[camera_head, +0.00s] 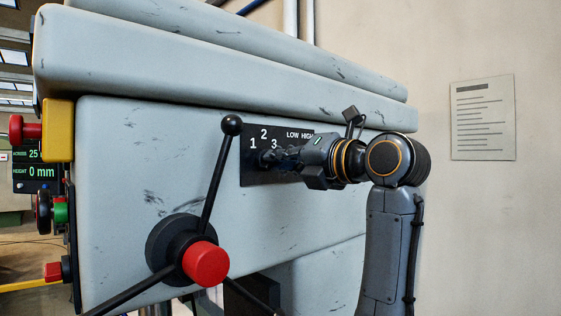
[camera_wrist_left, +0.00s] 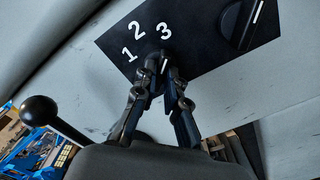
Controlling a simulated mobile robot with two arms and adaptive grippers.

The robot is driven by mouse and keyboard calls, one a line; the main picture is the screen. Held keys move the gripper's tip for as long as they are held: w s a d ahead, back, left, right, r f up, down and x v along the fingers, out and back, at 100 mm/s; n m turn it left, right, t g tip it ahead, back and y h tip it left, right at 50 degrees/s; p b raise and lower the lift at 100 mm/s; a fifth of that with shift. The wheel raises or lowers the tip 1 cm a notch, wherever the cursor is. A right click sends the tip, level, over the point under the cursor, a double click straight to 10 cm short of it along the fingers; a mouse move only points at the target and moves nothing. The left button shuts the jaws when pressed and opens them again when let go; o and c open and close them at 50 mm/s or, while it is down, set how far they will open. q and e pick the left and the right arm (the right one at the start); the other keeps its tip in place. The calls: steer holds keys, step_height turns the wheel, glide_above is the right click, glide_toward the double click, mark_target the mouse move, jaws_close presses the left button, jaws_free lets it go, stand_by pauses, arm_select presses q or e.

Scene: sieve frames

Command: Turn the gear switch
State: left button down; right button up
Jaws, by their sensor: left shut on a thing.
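The gear switch (camera_wrist_left: 158,58) is a small dark knob with a white mark on a black panel (camera_wrist_left: 205,50), below and between the white numbers 1, 2 and 3. My left gripper (camera_wrist_left: 165,82) is shut on this knob, with one finger on each side. In the head view the left gripper (camera_head: 277,158) reaches in from the right to the black panel (camera_head: 250,172) and mostly covers the knob. I cannot tell which number the knob points to. My right gripper is not in view.
A second dark knob (camera_wrist_left: 238,22) with a white line is on the same panel, near the LOW HIGH label (camera_head: 299,134). A spoked handle with a red hub (camera_head: 206,264) and black ball (camera_head: 232,125) stands out left of the panel. A yellow block (camera_head: 58,130) is at the left edge.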

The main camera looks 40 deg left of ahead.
arm_select(q)
steer(key=shift+n, duration=0.3)
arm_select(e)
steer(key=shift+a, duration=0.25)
arm_select(q)
steer(key=shift+n+b, duration=0.75)
steer(key=shift+n, duration=3.75)
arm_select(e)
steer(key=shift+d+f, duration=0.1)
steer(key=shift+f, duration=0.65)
arm_select(q)
steer(key=shift+r, duration=0.1)
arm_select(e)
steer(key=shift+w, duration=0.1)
arm_select(q)
steer(key=c, duration=1.4)
jaws_free()
steer(key=shift+a, duration=0.1)
